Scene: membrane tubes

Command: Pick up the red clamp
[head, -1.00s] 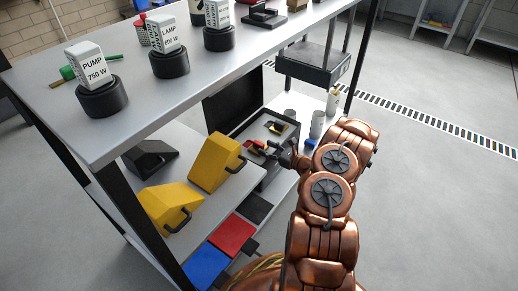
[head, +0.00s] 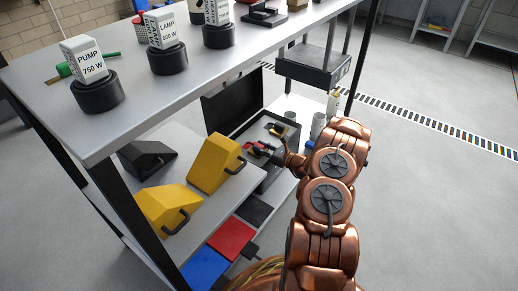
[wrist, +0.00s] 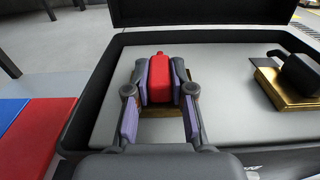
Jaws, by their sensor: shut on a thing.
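The red clamp (wrist: 160,80) is between the two fingers of my gripper (wrist: 160,84) in the wrist view. My gripper is shut on it, with a purple-grey finger pad against each side. A brass-coloured plate shows just beneath the clamp; I cannot tell whether the clamp is clear of it. In the head view my gripper (head: 273,150) is inside the open black case, and the red clamp (head: 256,149) shows only as a small red patch by the fingers.
The open black case (wrist: 85,112) has a raised lid behind and a grey floor. A black clamp on a brass block (wrist: 290,80) lies to the right. Yellow wedge blocks (head: 214,163) stand left on the shelf. The tabletop (head: 130,115) overhangs the shelf's left part.

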